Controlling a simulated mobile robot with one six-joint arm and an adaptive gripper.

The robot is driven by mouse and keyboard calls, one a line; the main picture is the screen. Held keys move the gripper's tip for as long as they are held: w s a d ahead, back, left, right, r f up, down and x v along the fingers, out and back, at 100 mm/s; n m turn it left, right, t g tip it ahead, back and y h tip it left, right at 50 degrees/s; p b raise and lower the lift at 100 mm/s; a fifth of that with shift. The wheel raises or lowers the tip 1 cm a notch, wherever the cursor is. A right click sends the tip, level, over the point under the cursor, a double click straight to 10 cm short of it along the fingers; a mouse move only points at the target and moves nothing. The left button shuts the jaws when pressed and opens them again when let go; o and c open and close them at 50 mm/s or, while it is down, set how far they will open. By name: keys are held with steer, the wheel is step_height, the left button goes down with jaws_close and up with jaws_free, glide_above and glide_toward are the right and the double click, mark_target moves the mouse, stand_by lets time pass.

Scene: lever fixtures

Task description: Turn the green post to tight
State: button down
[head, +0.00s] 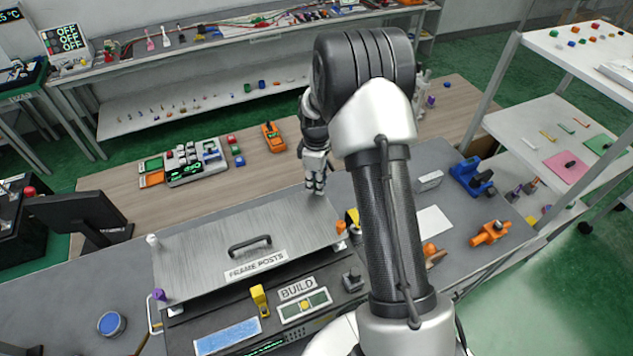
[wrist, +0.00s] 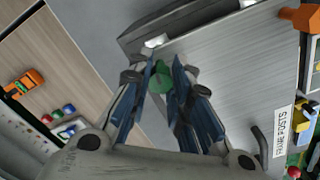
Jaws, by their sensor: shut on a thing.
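The green post (wrist: 161,82) shows in the wrist view between the fingers of my gripper (wrist: 163,72), at the edge of the grey metal FRAME POSTS plate (wrist: 235,75). The gripper is shut on the post, and the fingers hide part of it. In the head view my gripper (head: 316,188) points down at the far right corner of the FRAME POSTS plate (head: 200,265). The green post is hidden there behind the gripper. Any tight mark cannot be made out.
A white post (head: 152,240), a purple post (head: 159,295) and an orange post (head: 341,228) stand at the plate's other corners. A black handle (head: 250,244) rises from the plate. An orange toy vehicle (head: 273,137) and coloured blocks lie on the wooden surface behind.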

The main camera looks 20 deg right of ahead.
steer(key=m+b, duration=0.1)
steer(key=m, duration=0.2)
steer(key=shift+f+m+b, duration=0.1)
steer(key=shift+m+b, duration=0.2)
steer(key=shift+m, duration=0.1)
steer(key=m+b, duration=0.1)
steer(key=m, duration=0.3)
steer(key=shift+m, duration=0.3)
steer(key=m+b, duration=0.1)
steer(key=m, duration=0.3)
steer(key=shift+m+b, duration=0.3)
steer(key=shift+m, duration=1.5)
steer(key=c, duration=1.5)
jaws_free()
steer(key=shift+o, duration=0.2)
steer(key=shift+r, duration=0.2)
step_height(320, 180, up, 12)
